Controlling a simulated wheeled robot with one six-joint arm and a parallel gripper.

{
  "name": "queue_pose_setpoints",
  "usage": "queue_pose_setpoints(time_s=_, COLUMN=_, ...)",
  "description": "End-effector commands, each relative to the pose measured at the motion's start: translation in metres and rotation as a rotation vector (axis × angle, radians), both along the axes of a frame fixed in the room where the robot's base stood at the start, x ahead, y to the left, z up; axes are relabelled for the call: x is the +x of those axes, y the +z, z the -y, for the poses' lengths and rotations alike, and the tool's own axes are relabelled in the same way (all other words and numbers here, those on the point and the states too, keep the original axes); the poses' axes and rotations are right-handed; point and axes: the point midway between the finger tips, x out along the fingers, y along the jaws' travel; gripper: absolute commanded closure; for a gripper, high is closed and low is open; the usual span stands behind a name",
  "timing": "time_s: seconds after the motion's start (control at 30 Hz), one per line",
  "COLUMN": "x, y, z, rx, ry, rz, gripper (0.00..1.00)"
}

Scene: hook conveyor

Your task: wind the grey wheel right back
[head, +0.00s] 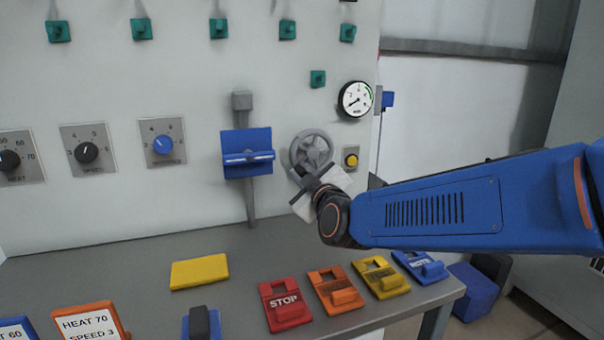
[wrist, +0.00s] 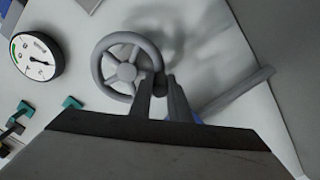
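The grey wheel (head: 311,150) is a spoked handwheel on the pale panel, below and left of a round gauge. In the wrist view the wheel (wrist: 98,68) shows its rim, spokes and hub, with a short dark knob (wrist: 159,86) at its rim. My gripper (wrist: 160,92) has one finger on each side of this knob, and the knob fills the gap near the fingertips. In the head view my gripper (head: 307,190) is at the wheel's lower edge, and my wrist hides the fingertips.
The gauge (head: 356,99) has a green arc. A yellow button (head: 350,160) sits right of the wheel. A blue bracket (head: 247,153) on a vertical rail stands left. Several coloured tags, including a red STOP tag (head: 285,305), lie on the grey bench (head: 130,262) below.

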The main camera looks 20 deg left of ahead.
Motion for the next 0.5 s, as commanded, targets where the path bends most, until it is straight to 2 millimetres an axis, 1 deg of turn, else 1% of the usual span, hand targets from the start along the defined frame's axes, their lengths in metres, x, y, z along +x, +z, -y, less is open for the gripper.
queue_pose_setpoints(time_s=0.27, x=-0.0005, y=0.0004, z=-0.0004, rx=0.01, ry=0.0, rz=-0.007, gripper=1.0)
queue_pose_setpoints(time_s=0.5, x=-0.0021, y=0.0047, z=-0.0027, rx=0.084, ry=0.0, rz=-0.057, gripper=1.0)
